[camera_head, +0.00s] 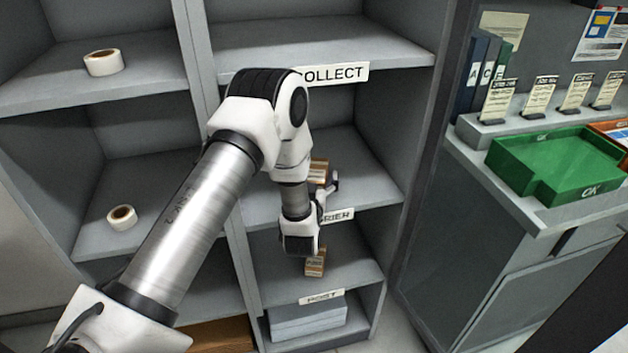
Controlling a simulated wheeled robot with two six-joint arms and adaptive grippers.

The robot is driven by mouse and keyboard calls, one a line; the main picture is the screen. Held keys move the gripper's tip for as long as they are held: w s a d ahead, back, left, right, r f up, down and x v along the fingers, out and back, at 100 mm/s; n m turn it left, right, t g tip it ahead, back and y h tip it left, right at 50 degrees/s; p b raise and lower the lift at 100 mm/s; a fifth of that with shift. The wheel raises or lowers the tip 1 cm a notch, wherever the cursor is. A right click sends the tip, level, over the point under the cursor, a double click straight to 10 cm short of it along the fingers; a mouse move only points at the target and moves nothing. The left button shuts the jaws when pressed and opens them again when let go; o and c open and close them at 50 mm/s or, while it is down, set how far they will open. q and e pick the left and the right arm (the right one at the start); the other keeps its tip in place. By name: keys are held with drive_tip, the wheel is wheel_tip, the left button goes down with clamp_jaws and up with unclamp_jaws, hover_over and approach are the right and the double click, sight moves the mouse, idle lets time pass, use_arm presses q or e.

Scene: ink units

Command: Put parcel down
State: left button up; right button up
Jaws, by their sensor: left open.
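A brown parcel (319,170) sits on the middle shelf, partly hidden behind my left wrist. My left gripper (328,188) reaches into that compartment just in front of this parcel. Its jaws are open, and the arm covers much of the view of them. I cannot tell whether they touch the parcel. A second small brown parcel (316,264) lies on the shelf below, above the POST label (321,297). My right gripper is not in view.
The COLLECT label (340,74) marks the shelf above; a partly covered label (338,216) marks the middle shelf. Tape rolls (104,63) (122,217) sit on the left shelves. A green tray (540,185) stands on the right counter. Grey boxes (308,318) fill the bottom compartment.

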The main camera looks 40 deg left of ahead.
use_arm(q)
drive_tip(key=b+v, duration=0.2)
drive_tip(key=v, duration=1)
drive_tip(key=shift+r, duration=0.2)
